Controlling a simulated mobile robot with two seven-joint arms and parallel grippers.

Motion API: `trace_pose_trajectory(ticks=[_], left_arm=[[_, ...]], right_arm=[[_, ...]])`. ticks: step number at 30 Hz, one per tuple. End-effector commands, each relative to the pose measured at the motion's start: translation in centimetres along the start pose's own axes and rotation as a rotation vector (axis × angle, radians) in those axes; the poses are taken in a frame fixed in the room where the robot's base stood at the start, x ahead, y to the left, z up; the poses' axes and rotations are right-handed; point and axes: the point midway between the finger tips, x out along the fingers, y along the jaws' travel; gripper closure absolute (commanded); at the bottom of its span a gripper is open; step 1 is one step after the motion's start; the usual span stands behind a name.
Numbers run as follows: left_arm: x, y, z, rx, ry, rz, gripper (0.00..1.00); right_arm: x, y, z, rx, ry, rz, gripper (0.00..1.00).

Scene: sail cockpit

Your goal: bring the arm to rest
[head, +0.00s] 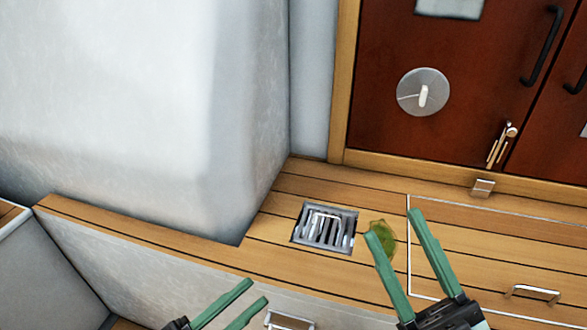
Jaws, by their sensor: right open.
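My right gripper (398,228) is at the lower right in the head view. Its two green fingers are spread apart with nothing held between them. A green and yellow-brown roundish thing (384,236) lies on the wooden bench by the tip of its left finger, partly hidden by that finger. I cannot tell whether they touch. My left gripper (258,291) is low in the view, near the front face of the bench. Its two green fingers are apart with a gap between them, and it looks empty.
A metal drain grate (324,227) is set in the bench (225,256). A white wall block (120,100) stands at the left. Dark red doors (450,60) with black handles, a round knob (423,92) and a brass latch (502,143) are behind. A hatch handle (533,293) is at the right.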

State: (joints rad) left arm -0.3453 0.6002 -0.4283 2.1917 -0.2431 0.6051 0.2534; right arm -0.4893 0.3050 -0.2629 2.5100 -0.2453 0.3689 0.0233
Motion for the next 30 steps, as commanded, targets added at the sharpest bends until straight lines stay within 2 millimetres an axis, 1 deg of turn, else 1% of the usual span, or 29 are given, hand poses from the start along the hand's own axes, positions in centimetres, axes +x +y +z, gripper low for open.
trace_pose_trajectory(ticks=[1,9,11,19,20,21,22,24,30], left_arm=[[0.4,-0.7,-1.6,0.056,-0.001,-0.024,0.77],[1.6,-3.8,-8.3,0.339,-0.044,-0.120,0.77],[1.8,-4.6,-8.2,0.314,-0.029,-0.181,0.77],[2.4,-7.5,-9.7,0.260,0.032,-0.393,0.77],[2.5,-7.9,-10.0,0.255,0.038,-0.412,0.77],[3.3,-8.5,-11.5,0.254,0.042,-0.400,0.77],[3.6,-8.8,-11.8,0.248,0.037,-0.401,0.77],[3.8,-9.5,-10.9,0.223,-0.022,-0.414,0.77],[4.5,-11.6,-9.2,0.142,-0.193,-0.453,0.77]], right_arm=[[0.0,0.0,0.0,0.000,0.000,0.000,0.50],[0.0,0.0,0.0,0.000,0.000,0.000,0.50],[0.0,0.0,0.0,0.000,0.000,0.000,0.50],[0.0,0.0,0.0,0.000,0.000,0.000,0.50],[0.2,0.1,-0.2,0.001,0.001,0.000,0.50],[1.4,0.9,-1.6,0.007,0.007,0.004,0.50],[1.7,1.1,-1.8,0.011,0.002,0.007,0.50],[2.1,1.5,-0.8,0.024,-0.062,0.013,0.50],[3.4,2.7,1.4,0.067,-0.247,0.032,0.50]])
